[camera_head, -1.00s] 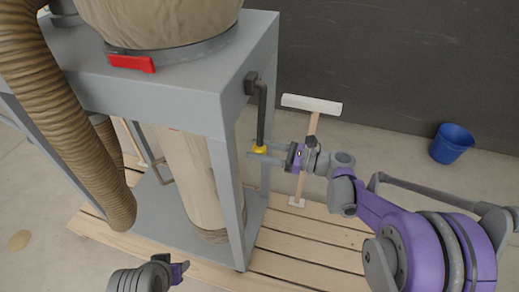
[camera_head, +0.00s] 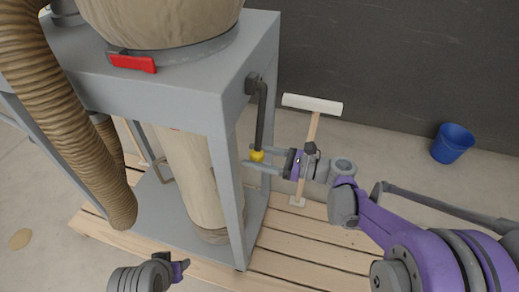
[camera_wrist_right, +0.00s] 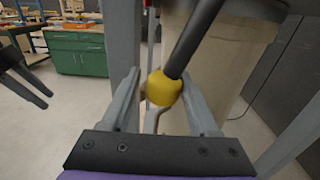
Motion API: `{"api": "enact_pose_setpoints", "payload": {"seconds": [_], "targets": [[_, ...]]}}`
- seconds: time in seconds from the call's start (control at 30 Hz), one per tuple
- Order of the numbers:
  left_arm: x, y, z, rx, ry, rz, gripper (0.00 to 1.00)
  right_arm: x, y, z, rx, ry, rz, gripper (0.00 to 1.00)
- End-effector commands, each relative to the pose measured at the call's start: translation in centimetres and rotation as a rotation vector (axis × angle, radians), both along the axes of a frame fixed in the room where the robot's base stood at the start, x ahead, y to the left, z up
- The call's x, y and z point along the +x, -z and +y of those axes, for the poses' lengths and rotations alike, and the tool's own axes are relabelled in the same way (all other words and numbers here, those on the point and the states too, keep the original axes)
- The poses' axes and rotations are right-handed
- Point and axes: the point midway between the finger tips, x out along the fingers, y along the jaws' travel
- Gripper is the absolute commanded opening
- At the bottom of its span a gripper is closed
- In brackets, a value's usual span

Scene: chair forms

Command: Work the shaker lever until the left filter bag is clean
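The shaker lever (camera_head: 261,115) is a dark rod hanging from a pivot on the right side of the grey frame, with a yellow knob (camera_head: 257,156) at its lower end. My right gripper (camera_head: 256,164) is at the knob, its fingers on either side of it. In the right wrist view the yellow knob (camera_wrist_right: 163,89) sits between the open fingers. A beige filter bag (camera_head: 165,22) bulges above the frame top, its upper part out of view. My left gripper (camera_head: 182,268) is low in the head view; its two fingers (camera_wrist_right: 32,88) show apart and empty in the wrist view.
A beige cylinder (camera_head: 190,180) stands inside the grey frame (camera_head: 180,85), on a wooden pallet (camera_head: 300,240). A ribbed hose (camera_head: 60,120) runs down the left. A T-handled tool (camera_head: 312,104) stands behind my right gripper. A blue bucket (camera_head: 452,143) is far right. A red latch (camera_head: 132,63) is on the collar.

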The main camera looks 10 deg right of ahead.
Motion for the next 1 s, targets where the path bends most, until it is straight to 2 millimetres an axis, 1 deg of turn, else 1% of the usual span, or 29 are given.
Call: {"api": "enact_pose_setpoints", "payload": {"seconds": [0.03,0.17,0.5,0.57,0.8,0.9,1.0], "targets": [[0.1,-0.2,0.0,0.0,0.0,-0.001,0.5,-0.7,-0.4,0.3,0.001,-0.001,0.0,0.6],[0.1,-0.4,0.0,0.0,0.0,-0.002,0.5,-1.7,-0.7,0.7,0.001,-0.001,0.0,0.6],[0.1,-0.4,0.0,0.0,0.0,-0.003,0.5,-2.0,-0.8,0.8,0.0,-0.002,0.0,0.6],[0.2,-0.7,0.0,0.0,0.0,-0.004,0.5,-2.3,-1.2,1.0,0.001,-0.002,-0.001,0.6],[0.9,-2.4,0.0,0.0,0.0,-0.016,0.5,-5.0,-3.5,2.2,0.001,-0.002,-0.004,0.6],[1.0,-2.8,0.0,0.0,0.0,-0.019,0.5,-5.8,-4.0,2.5,0.0,-0.001,-0.002,0.6],[1.0,-2.9,0.0,0.0,0.0,-0.02,0.5,-6.2,-4.1,2.6,0.001,-0.001,-0.001,0.6]]}}
